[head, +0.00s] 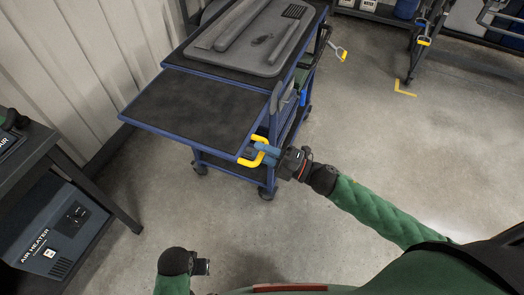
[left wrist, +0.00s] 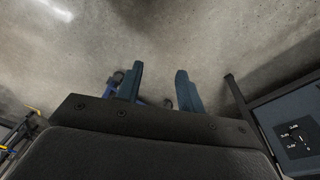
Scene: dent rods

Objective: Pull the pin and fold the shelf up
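The shelf (head: 195,108) is a dark flat panel with a blue frame. It extends level from the left side of the blue cart. A yellow pin handle (head: 259,139) sits at the shelf's near right corner. My right gripper (head: 267,150) is at this handle, its blue fingers close together across it and hiding part of it. They appear shut on it. The pin's shaft is hidden. My left gripper (head: 208,267) is low at the bottom of the head view, away from the cart. In the left wrist view its two fingers (left wrist: 158,88) are apart with only floor between them.
The cart's top (head: 290,60) carries a grey moulded panel. A dark table (head: 20,150) with an air heater (head: 70,225) below it stands at the left. A ribbed wall (head: 90,60) runs behind the shelf. Concrete floor (head: 400,150) is clear at right.

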